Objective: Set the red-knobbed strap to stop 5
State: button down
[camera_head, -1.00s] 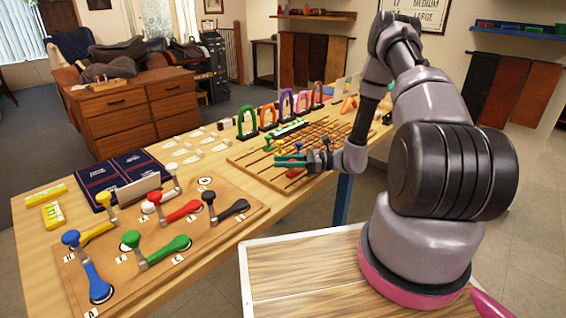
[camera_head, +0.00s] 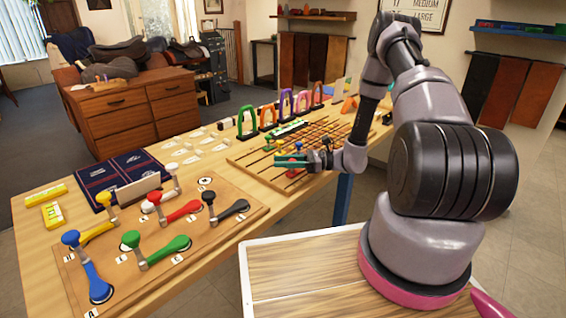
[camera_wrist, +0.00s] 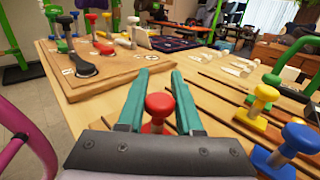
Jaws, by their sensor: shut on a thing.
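The red knob (camera_wrist: 160,104) of the strap stands between the teal fingers of my gripper (camera_wrist: 158,90) in the wrist view. My gripper is shut on it, low over the slotted board. In the head view my gripper (camera_head: 290,160) is at the near side of the slotted board (camera_head: 246,166), and the red knob is mostly hidden there. The stop marks by the red-knobbed strap cannot be read. The blue knob (camera_wrist: 299,138), yellow knob (camera_wrist: 266,93) and green knob (camera_wrist: 271,79) stand to its right in the wrist view.
A crank board (camera_head: 225,221) with several coloured handles lies to the left on the same table. Coloured arches (camera_head: 246,122) stand behind the slotted board. Small white pieces (camera_head: 186,153) and a dark blue mat (camera_head: 110,172) lie farther left.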

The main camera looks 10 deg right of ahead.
jog(key=s+a, duration=0.2)
jog(key=a, duration=0.1)
jog(key=shift+s, duration=0.1)
dwell(0.3)
jog(key=c, duration=0.6)
grip_release()
jog(key=shift+d, duration=0.1)
jog(key=d, duration=0.3)
jog(key=s+d, duration=0.1)
jog(key=d, duration=0.6)
jog(key=shift+s+d, duration=0.3)
